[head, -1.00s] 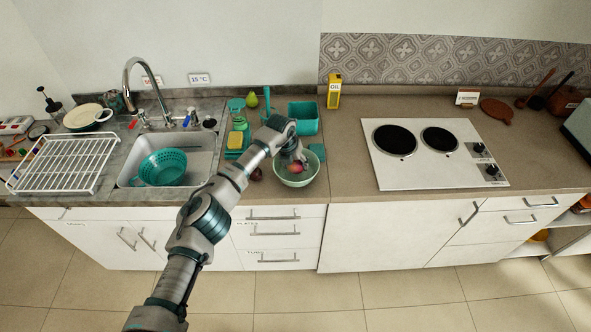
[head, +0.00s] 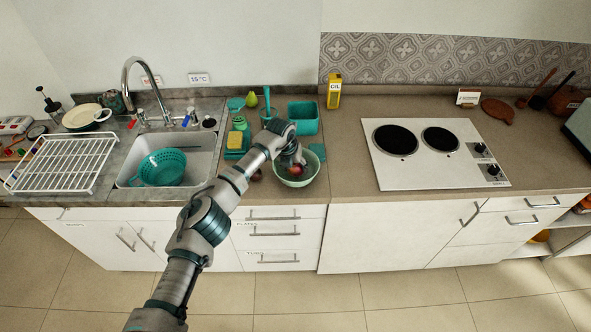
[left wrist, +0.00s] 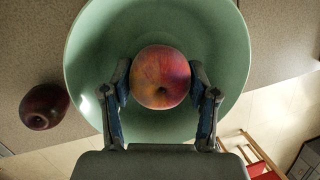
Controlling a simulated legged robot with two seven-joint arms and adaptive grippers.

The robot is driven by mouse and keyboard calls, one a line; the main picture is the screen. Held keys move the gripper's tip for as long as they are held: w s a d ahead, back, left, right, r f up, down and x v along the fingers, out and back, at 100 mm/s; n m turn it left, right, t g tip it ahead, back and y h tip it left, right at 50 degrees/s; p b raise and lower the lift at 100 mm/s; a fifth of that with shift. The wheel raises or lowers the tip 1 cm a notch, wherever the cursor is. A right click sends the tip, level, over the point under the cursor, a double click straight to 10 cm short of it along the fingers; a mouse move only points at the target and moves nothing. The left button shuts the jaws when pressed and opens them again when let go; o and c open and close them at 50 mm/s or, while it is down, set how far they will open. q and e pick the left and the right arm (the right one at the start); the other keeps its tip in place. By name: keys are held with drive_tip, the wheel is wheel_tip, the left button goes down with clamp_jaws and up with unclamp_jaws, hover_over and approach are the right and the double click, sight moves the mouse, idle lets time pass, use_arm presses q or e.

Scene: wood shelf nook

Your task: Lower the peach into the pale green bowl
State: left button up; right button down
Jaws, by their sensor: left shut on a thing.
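The peach (left wrist: 161,77) is red and orange and sits between the two fingers of my left gripper (left wrist: 162,95), which is shut on it. In the left wrist view the pale green bowl (left wrist: 90,55) is behind and around the peach. In the head view the bowl (head: 311,175) stands near the counter's front edge, with my left gripper (head: 297,165) over it and the peach (head: 296,171) showing small within its outline. I cannot tell whether the peach touches the bowl. My right gripper is not in view.
A dark red fruit (left wrist: 44,106) lies on the counter left of the bowl; it also shows in the head view (head: 257,175). A teal bin (head: 303,117) stands behind the bowl. The sink (head: 205,165) is left, the cooktop (head: 433,178) right, with bare counter between bowl and cooktop.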

use_arm(q)
drive_tip(key=shift+f, duration=0.1)
drive_tip(key=o, duration=1.5)
drive_tip(key=v, duration=1.2)
